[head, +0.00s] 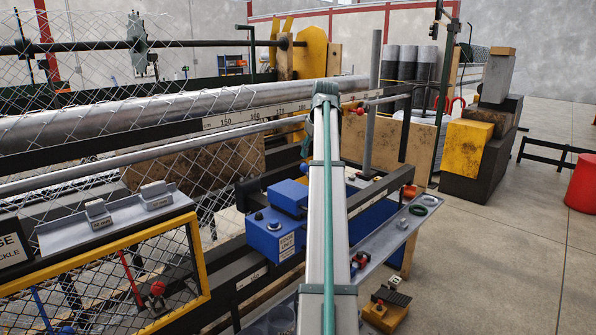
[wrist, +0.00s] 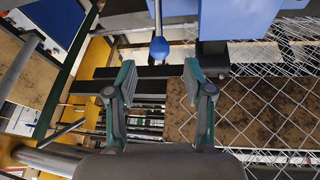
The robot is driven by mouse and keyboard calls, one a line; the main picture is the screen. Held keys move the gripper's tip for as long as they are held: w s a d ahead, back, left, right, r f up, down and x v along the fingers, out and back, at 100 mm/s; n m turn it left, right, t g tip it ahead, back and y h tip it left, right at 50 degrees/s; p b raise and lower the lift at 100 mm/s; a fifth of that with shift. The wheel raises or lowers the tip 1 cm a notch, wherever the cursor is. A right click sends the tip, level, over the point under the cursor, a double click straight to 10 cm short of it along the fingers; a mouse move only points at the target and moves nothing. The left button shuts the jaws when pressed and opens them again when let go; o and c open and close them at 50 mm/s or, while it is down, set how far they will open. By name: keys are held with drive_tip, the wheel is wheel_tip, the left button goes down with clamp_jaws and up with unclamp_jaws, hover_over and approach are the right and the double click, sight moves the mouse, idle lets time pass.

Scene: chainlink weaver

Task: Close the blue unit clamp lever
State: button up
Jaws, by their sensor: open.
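The blue unit (head: 275,238) is a box with a knob and a label, mounted on the dark rail left of my arm in the head view. In the wrist view, a blue body (wrist: 185,14) fills the top. A lever with a blue ball end (wrist: 159,47) hangs down from there, on a thin grey stem. My gripper (wrist: 159,72) is open, one finger on each side below the ball in the picture. The ball appears just beyond the fingertips, and I see no contact. I cannot make out my gripper in the head view, where my arm covers part of the blue unit's surroundings.
Chain-link mesh (wrist: 275,85) hangs close to the right finger in the wrist view. Dark rails and a brown board (wrist: 240,112) lie behind. In the head view, a grey shelf (head: 400,232) holds small parts right of my arm. Open floor (head: 500,245) lies at the right.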

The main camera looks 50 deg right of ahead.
sight(307, 171)
drive_tip(key=p+x, duration=0.3)
drive_tip(key=x, duration=0.7)
drive_tip(key=shift+d+f, duration=0.15)
drive_tip(key=shift+f, duration=0.1)
clamp_jaws()
